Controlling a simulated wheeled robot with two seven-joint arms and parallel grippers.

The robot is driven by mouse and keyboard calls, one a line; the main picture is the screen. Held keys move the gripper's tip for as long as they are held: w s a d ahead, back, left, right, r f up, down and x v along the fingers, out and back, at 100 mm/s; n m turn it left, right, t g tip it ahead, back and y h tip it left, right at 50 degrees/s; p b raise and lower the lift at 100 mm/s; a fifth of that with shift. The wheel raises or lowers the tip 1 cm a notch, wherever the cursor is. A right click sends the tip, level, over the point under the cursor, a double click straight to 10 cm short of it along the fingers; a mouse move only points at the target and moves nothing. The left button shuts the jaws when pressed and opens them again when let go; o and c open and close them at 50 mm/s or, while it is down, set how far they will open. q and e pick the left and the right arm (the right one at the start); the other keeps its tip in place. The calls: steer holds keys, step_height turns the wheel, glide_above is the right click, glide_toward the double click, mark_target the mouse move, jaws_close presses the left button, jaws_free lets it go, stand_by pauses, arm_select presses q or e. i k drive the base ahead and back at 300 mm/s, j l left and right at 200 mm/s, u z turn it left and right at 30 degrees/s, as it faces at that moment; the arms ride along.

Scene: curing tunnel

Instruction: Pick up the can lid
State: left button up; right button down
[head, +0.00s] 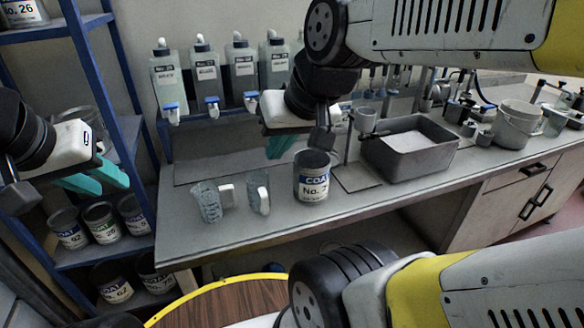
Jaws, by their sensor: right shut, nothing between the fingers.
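A paint can (312,180) labelled "COAT No. 2" stands upright on the grey bench. Its round grey top shows just right of my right gripper, but I cannot tell whether that is a lid or an open mouth. No separate can lid can be made out. My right gripper (280,147) points down above the bench, left of and behind the can's top. It is shut and empty, and partly hidden by its own body. My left gripper (97,180) is at the far left, by the blue shelf, with its teal fingers apart and nothing between them.
Two clear measuring cups (210,203) (259,193) stand left of the can. A grey basin (410,150) and a white bucket (514,125) are to the right. Several bottles (205,75) line a rack behind. A blue shelf (125,130) holds several cans. The bench front is clear.

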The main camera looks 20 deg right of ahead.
mark_target(335, 159)
steer(key=i+l+z, duration=0.15)
steer(key=z, duration=0.2)
steer(key=i+l+z, duration=0.15)
steer(key=z, duration=0.15)
steer(key=i+l+z, duration=0.1)
steer(key=z, duration=0.25)
steer(key=i+l+u, duration=0.15)
steer(key=l+u, duration=0.3)
steer(key=i+l+u, duration=0.1)
steer(key=l+u, duration=0.2)
steer(key=u, duration=0.15)
steer(key=k+l+u, duration=0.1)
steer(key=l+u, duration=0.4)
steer(key=l, duration=0.2)
